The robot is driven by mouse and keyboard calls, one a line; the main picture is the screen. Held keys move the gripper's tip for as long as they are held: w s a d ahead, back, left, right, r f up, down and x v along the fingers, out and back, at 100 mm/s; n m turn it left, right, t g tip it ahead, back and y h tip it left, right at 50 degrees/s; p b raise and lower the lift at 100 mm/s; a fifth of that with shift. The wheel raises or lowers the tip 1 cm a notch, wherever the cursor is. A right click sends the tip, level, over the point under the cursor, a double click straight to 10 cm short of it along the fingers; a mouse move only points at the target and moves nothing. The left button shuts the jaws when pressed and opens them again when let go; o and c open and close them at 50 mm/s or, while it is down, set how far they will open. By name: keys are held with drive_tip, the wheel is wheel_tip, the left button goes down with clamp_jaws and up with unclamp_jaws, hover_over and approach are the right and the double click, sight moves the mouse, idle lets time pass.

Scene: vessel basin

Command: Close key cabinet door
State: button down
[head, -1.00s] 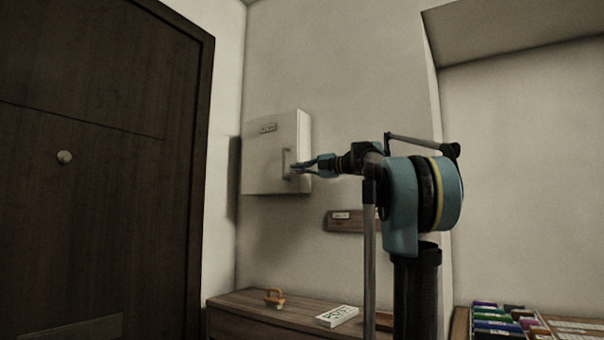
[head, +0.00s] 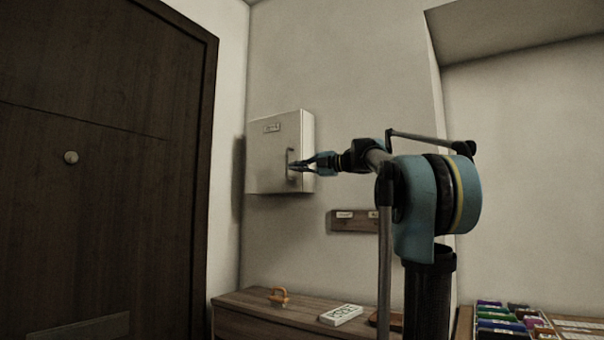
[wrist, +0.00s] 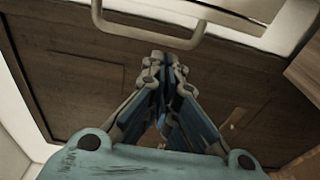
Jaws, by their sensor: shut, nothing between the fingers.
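The white key cabinet (head: 303,150) hangs on the wall near the corner. Its door (head: 268,155) lies flush against the cabinet body as far as the head view shows, with a small label near the top. The door handle (head: 290,164) is a pale vertical bar at the door's right side. My gripper (head: 292,167) is shut and empty, its tips at the handle in the head view. In the wrist view the handle (wrist: 150,37) shows just beyond the tips of my gripper (wrist: 168,58); I cannot tell whether they touch.
A dark wooden door (head: 100,150) with a round knob stands at the left. Below the cabinet is a wooden chest (head: 240,318) with an orange-handled object (head: 278,296) and a white sign (head: 341,315). A wooden key rack (head: 350,226) is on the wall.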

drive_tip(key=s+d, duration=0.2)
drive_tip(key=d, duration=0.7)
drive_tip(key=shift+d, duration=0.25)
drive_tip(key=shift+s, duration=0.2)
